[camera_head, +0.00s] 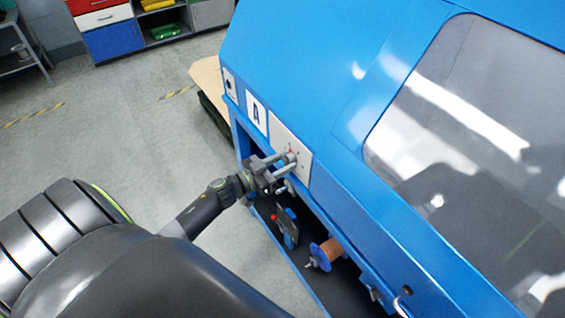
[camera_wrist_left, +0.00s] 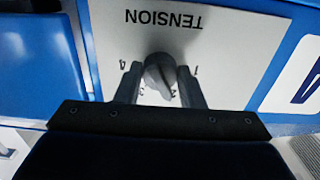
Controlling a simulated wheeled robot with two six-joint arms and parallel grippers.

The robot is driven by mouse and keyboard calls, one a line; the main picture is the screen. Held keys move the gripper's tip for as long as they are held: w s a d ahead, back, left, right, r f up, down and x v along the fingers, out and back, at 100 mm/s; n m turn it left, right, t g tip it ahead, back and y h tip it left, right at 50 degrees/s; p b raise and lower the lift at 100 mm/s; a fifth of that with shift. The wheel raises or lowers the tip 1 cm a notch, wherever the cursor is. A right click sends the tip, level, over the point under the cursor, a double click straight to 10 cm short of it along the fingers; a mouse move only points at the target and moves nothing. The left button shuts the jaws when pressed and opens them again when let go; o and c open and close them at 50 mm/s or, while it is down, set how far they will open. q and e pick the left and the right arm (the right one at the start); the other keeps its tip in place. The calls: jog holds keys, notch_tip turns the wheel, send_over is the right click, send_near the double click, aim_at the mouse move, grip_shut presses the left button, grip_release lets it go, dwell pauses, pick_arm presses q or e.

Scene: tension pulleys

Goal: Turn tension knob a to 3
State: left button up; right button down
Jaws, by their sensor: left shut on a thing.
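The tension knob (camera_wrist_left: 157,72) is a grey knob on a white plate (camera_wrist_left: 225,60) marked TENSION, which appears upside down in the left wrist view. The numbers 4, 1 and parts of 3 and 2 show around it. The knob's narrow end points down in the picture, between the 3 and 2 marks; the exact setting is hard to tell. My left gripper (camera_wrist_left: 159,76) is shut on the knob, one finger on each side. In the head view my left gripper (camera_head: 283,164) reaches the white plate (camera_head: 301,164) beside the letter A label (camera_head: 256,113). My right gripper is not in view.
The blue machine (camera_head: 310,60) with a large window (camera_head: 470,130) fills the right. Below the plate is an open bay with a copper-coloured spool (camera_head: 327,252) and a small bracket with a red part (camera_head: 275,217).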

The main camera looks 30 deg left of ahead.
pick_arm(q)
jog(key=shift+m, duration=0.3)
jog(key=m+b, duration=0.1)
jog(key=m, duration=1)
jog(key=shift+a+b, duration=0.1)
jog(key=shift+b, duration=0.3)
jog(key=shift+m, duration=0.3)
jog(key=o, duration=1)
